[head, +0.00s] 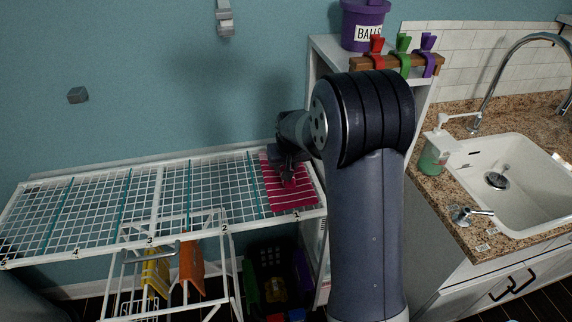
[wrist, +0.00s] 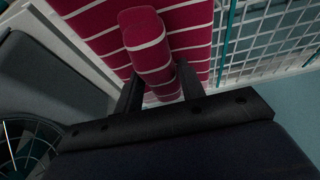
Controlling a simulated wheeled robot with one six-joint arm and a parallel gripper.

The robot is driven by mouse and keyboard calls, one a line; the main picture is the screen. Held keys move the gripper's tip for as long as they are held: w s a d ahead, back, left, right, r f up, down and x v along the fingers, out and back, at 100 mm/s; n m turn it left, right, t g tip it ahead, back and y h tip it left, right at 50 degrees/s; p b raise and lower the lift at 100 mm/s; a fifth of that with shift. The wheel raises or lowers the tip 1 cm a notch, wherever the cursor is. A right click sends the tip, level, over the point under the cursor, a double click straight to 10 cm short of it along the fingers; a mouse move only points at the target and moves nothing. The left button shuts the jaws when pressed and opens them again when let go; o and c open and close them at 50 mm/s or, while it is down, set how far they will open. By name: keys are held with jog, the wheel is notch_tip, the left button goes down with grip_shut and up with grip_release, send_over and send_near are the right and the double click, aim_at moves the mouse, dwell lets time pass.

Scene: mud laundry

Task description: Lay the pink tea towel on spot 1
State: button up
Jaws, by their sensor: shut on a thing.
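The pink tea towel (head: 291,196), deep pink with white stripes, lies spread over the right end section of the white wire drying rack (head: 120,243), by the label 1. It looks mostly flat. In the wrist view, the towel (wrist: 95,22) has a raised fold between my fingers. My gripper (head: 288,180) is low over the towel, and its jaws (wrist: 158,86) are shut on that fold. My arm hides part of the view right of the towel.
Rack sections to the left are empty. Yellow (head: 155,272) and orange (head: 191,262) cloths hang on a lower frame. A dark crate (head: 262,262) stands under the rack. A white shelf (head: 325,45) bears a purple tub (head: 362,25). The sink (head: 520,180) is right.

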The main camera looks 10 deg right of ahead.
jog(key=shift+f+b, duration=0.45)
jog(key=shift+f, duration=0.05)
jog(key=o, duration=1.2)
jog(key=b+v, duration=0.1)
jog(key=v, duration=0.9)
jog(key=shift+s+r+b, duration=0.25)
jog(key=shift+r+b, duration=0.05)
jog(key=shift+b, duration=0.1)
